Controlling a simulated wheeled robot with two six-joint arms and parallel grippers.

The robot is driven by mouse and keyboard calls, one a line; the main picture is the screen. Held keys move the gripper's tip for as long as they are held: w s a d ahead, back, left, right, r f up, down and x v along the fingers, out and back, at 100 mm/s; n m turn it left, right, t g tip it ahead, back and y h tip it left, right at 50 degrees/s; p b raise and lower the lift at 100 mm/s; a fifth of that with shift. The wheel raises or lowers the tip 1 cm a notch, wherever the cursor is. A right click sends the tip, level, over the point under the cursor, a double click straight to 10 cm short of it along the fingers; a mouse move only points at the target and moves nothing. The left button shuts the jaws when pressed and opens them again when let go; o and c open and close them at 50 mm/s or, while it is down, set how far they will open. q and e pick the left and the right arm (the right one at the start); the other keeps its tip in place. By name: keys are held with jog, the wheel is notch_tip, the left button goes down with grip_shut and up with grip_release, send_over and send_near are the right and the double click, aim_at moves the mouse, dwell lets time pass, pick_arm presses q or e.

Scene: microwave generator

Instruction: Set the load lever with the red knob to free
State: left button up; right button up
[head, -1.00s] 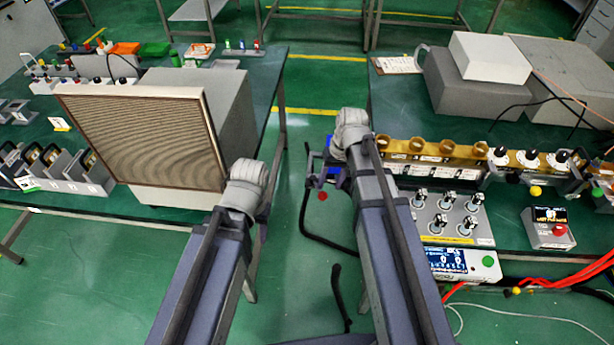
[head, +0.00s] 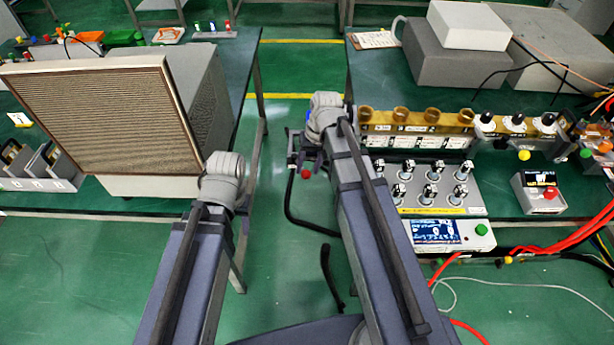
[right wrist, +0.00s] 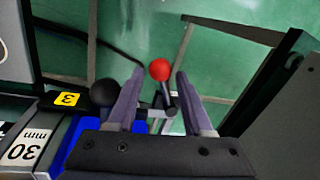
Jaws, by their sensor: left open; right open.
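The red knob (head: 306,173) is at the left end of the right bench in the head view, beside my right arm. In the right wrist view, the red knob (right wrist: 160,70) sits on a dark lever stem. My right gripper (right wrist: 158,76) is open, its fingers on either side of the knob with gaps. I cannot tell whether the fingers reach past the knob in depth. A black knob (right wrist: 104,92) is just outside the left finger. The head view shows my left arm, but its gripper is hidden.
A yellow label marked 3 (right wrist: 68,98) and a 30 mm plate are left of the fingers. A grey panel with several toggles (head: 432,190) and a display box (head: 448,235) lie right of my right arm. A large grilled box (head: 100,120) stands on the left bench.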

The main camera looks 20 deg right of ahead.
jog(key=shift+a+f+b, duration=0.15)
jog(key=shift+f+b, duration=0.35)
jog(key=shift+f, duration=0.45)
jog(key=shift+r, duration=0.1)
jog(key=shift+c, duration=0.4)
grip_shut()
